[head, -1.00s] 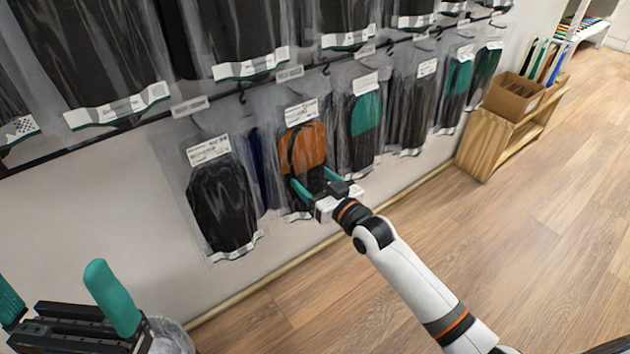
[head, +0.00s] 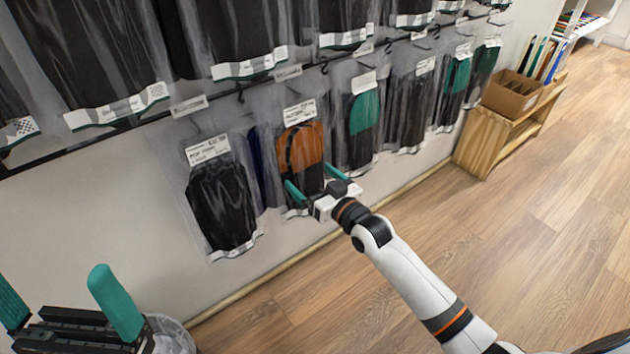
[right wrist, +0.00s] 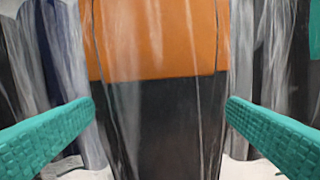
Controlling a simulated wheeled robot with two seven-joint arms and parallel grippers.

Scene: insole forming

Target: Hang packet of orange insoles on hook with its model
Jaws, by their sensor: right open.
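The packet of orange insoles (head: 302,145) is a clear bag with a white label, orange above and black below. It hangs upright in the lower row beneath the rail; I cannot make out its hook. In the right wrist view the orange and black packet (right wrist: 155,75) fills the middle. My right gripper (head: 314,181) is open at the packet's lower part, with one teal finger to each side and a visible gap in the wrist view. My left gripper (head: 62,300) is open and empty at the lower left, away from the packets.
A black packet (head: 222,205) hangs to the left and a black-and-teal packet (head: 362,125) to the right, close beside the orange one. The rail (head: 150,122) runs above. A wooden shelf (head: 487,140) with a cardboard box (head: 512,97) stands at right. The floor (head: 540,230) is clear.

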